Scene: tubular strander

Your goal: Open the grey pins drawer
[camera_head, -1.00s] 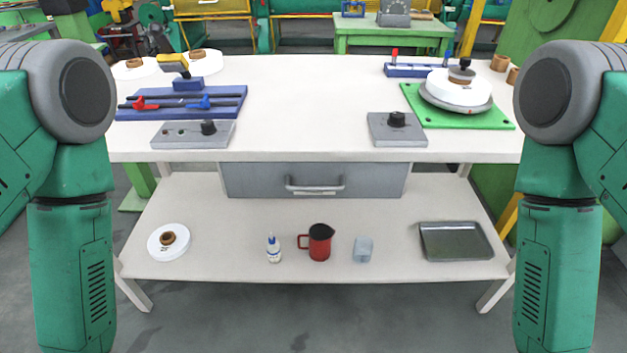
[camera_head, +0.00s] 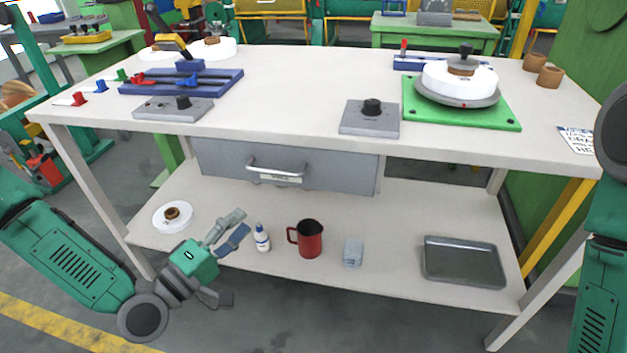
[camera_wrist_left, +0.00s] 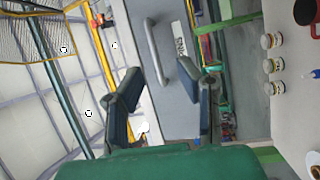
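The grey drawer (camera_head: 330,170) hangs under the table top and looks shut, its front flush below the top's edge. It has a silver bar handle (camera_head: 277,169) with a white label below it. In the left wrist view, the drawer front (camera_wrist_left: 182,110) faces me, with the handle (camera_wrist_left: 159,50) and the label (camera_wrist_left: 183,49) beyond the fingers. My left gripper (camera_head: 230,262) is low in front of the lower shelf, below and left of the handle. Its fingers are apart and empty, as the left wrist view (camera_wrist_left: 163,100) also shows. My right gripper is out of view; only the right arm shows.
The table top (camera_head: 290,95) carries a blue fixture (camera_head: 222,84), grey control boxes and a green plate (camera_head: 470,118). The lower shelf (camera_head: 385,220) holds a white spool, a bottle (camera_head: 261,238), a red jug (camera_head: 309,240), a grey block and a tray (camera_head: 462,262).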

